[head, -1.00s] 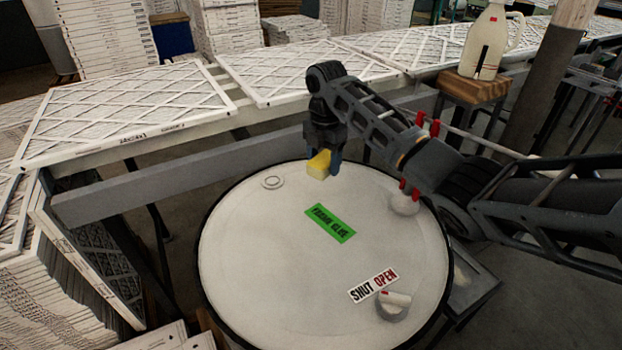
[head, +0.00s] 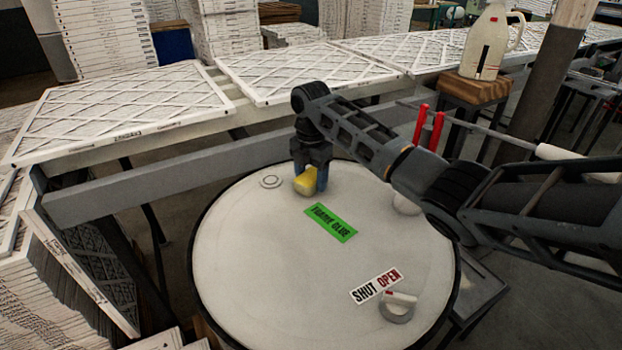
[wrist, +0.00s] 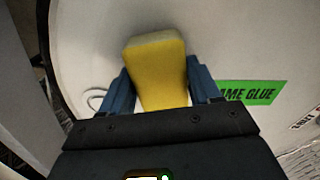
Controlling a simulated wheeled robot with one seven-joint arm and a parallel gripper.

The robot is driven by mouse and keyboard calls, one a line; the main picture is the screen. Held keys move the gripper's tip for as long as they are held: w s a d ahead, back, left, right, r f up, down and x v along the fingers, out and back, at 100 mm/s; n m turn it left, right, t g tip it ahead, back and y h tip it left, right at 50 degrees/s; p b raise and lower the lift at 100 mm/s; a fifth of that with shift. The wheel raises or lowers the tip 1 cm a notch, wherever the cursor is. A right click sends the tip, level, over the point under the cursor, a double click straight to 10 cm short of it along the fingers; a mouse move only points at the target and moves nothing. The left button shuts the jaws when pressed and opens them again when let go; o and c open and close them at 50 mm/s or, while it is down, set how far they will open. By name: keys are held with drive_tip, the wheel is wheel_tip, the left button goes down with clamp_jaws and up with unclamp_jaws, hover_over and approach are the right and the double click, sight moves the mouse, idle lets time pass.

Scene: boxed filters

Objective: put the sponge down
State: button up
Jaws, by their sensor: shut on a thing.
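The yellow sponge (head: 306,181) is between the blue fingers of my gripper (head: 310,178), at the far side of the round white drum lid (head: 262,262). In the wrist view the sponge (wrist: 158,72) fills the space between both fingers of my gripper (wrist: 163,90), which are shut on its sides. The sponge is low over the lid, near its far rim. I cannot tell whether its underside touches the lid.
A green "FRAME GLUE" label (head: 331,222) lies right of the sponge on the lid. A small ring (head: 270,181) is just left of it. A knob (head: 398,306) sits by the "SHUT OPEN" label. A grey rail (head: 160,185) runs behind the drum. The lid's middle is clear.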

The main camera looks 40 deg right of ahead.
sight(311, 175)
drive_tip(key=shift+f, duration=0.1)
drive_tip(key=o, duration=0.5)
drive_tip(key=shift+c, duration=0.2)
drive_tip(key=o, duration=0.5)
wheel_tip(311, 175, up, 12)
drive_tip(key=shift+r+b, duration=0.15)
drive_tip(key=shift+b, duration=0.2)
